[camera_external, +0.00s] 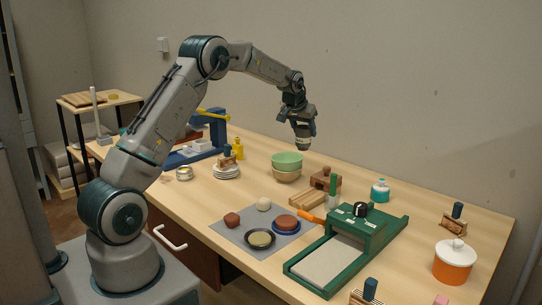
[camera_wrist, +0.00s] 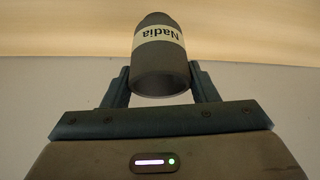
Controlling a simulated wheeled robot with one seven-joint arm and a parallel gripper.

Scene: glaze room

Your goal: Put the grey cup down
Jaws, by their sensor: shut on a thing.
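The grey cup (camera_wrist: 161,72) fills the upper middle of the wrist view. It has a pale band with the name "Nadia", which reads upside down there. My gripper (camera_wrist: 161,88) is shut on it, with one finger on each side. In the external view my gripper (camera_external: 302,128) hangs above the back of the table, pointing down. The cup (camera_external: 303,143) is at its tip, held in the air above the table and apart from it. Its pale band shows there too, but the name is too small to read.
The wooden table (camera_external: 410,205) holds green and tan stacked bowls (camera_external: 287,162) below and left of the cup. A green slab roller (camera_external: 350,245), grey mat (camera_external: 237,236), teal-topped bottle (camera_external: 380,190) and orange pot (camera_external: 454,262) stand nearer. Bare tabletop lies around the bottle.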

